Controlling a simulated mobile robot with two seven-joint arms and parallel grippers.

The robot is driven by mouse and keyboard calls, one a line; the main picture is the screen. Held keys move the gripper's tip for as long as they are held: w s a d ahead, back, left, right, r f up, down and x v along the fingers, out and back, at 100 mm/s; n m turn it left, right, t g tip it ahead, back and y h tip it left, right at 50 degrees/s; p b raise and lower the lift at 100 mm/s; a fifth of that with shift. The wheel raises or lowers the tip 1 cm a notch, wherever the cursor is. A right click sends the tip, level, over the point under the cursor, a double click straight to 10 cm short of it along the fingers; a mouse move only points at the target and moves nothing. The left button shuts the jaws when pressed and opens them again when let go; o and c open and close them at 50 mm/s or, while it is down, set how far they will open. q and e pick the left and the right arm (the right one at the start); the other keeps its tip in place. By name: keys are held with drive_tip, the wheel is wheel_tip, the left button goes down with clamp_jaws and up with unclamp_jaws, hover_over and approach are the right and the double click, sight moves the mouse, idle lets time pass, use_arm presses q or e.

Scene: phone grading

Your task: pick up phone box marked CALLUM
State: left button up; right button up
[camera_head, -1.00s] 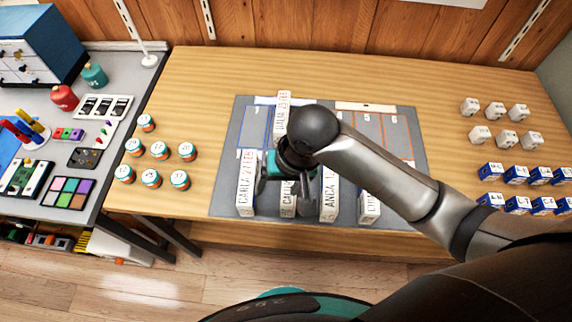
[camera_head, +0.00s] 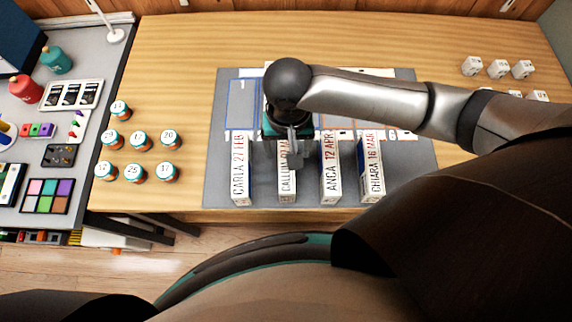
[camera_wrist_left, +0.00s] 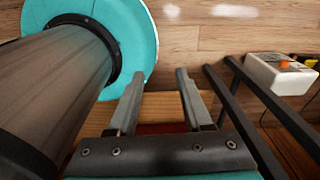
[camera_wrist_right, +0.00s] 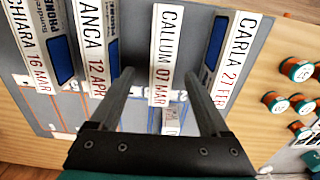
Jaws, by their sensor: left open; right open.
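The white box marked CALLUM 07 MAR (camera_head: 287,186) stands in a row on the grey mat (camera_head: 408,193), between the CARLA (camera_head: 240,175) and ANCA (camera_head: 330,172) boxes. In the right wrist view the CALLUM box (camera_wrist_right: 166,45) shows its full label, just past and between my fingertips. My right gripper (camera_head: 291,158) is open and empty, over the CALLUM box, hiding part of its label in the head view. It also shows in the right wrist view (camera_wrist_right: 158,75). My left gripper (camera_wrist_left: 160,75) is open and empty, away from the boxes.
The CHIARA box (camera_head: 371,170) stands right of ANCA. Another white box (camera_wrist_right: 172,121) lies farther back on the mat's marked grid, mostly hidden by my arm. Several numbered jars (camera_head: 140,140) stand left of the mat. White cubes (camera_head: 498,69) sit at the back right.

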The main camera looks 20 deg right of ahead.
sight(286, 166)
drive_tip(key=shift+f, duration=0.6)
wheel_tip(286, 166, down, 5)
drive_tip(key=shift+a+b, duration=0.15)
drive_tip(key=shift+b, duration=0.75)
use_arm(q)
drive_tip(key=shift+w+f, duration=0.8)
drive_tip(key=shift+f, duration=0.15)
use_arm(e)
drive_tip(key=c, duration=0.5)
use_arm(q)
drive_tip(key=shift+s, duration=0.2)
use_arm(e)
drive_tip(key=shift+s, duration=0.1)
clamp_jaws()
